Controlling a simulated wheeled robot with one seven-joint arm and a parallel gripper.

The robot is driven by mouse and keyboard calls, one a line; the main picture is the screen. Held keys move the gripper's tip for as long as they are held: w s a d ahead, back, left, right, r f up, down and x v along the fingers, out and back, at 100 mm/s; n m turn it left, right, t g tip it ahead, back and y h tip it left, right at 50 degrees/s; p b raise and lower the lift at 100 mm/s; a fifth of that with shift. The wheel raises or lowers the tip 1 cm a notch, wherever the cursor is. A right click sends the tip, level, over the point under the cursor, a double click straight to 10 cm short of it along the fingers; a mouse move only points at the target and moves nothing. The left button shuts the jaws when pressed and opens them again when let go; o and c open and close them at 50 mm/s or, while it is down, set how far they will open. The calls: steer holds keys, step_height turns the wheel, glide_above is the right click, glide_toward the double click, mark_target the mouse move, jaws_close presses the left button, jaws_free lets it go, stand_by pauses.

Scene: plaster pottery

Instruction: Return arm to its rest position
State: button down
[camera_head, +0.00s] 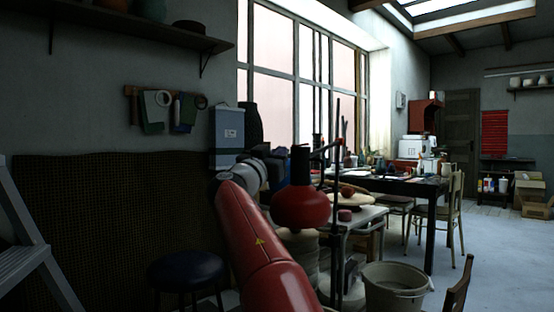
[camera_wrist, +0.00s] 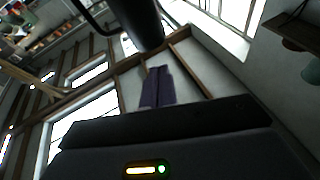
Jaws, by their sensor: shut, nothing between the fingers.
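My red arm rises from the bottom middle of the head view and bends at a grey joint. Its far end is crowded among dark and red shapes in front of the work table, and I cannot make out the fingers there. In the wrist view my gripper (camera_wrist: 157,70) shows as two dark fingers side by side, shut and empty, above the black housing. The wrist view is tilted and looks up towards windows and roof beams. Nothing is held.
A dark round stool (camera_head: 187,270) stands left of my arm and a stepladder (camera_head: 22,255) at the far left. A dark table (camera_head: 425,188) is behind. Floor at right is clear.

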steer(key=s+d+f+n+g+y+p, duration=0.1)
steer(key=s+d+f+g, duration=0.1)
steer(key=d, duration=0.3)
steer(key=s+d+f+g, duration=0.1)
steer(key=d+f+g, duration=0.1)
steer(key=d, duration=0.3)
steer(key=s+d+f+n+g+y+p, duration=0.2)
steer(key=s+d+f+g+y, duration=0.2)
steer(key=s+d+f, duration=0.55)
steer(key=s+a+f+n+g+y+p, duration=0.1)
steer(key=s+a+f+n+g+y, duration=0.1)
steer(key=s+f, duration=0.9)
steer(key=s+a+f+n+g+y+p, duration=0.1)
steer(key=s+a+f+n+g+y, duration=0.1)
steer(key=s+f, duration=1)
steer(key=s+a+g+y, duration=0.1)
steer(key=s+y, duration=0.1)
steer(key=s, duration=0.5)
steer(key=shift+s+a+f+n, duration=0.2)
steer(key=shift+s+f+n, duration=0.1)
steer(key=shift+s, duration=0.05)
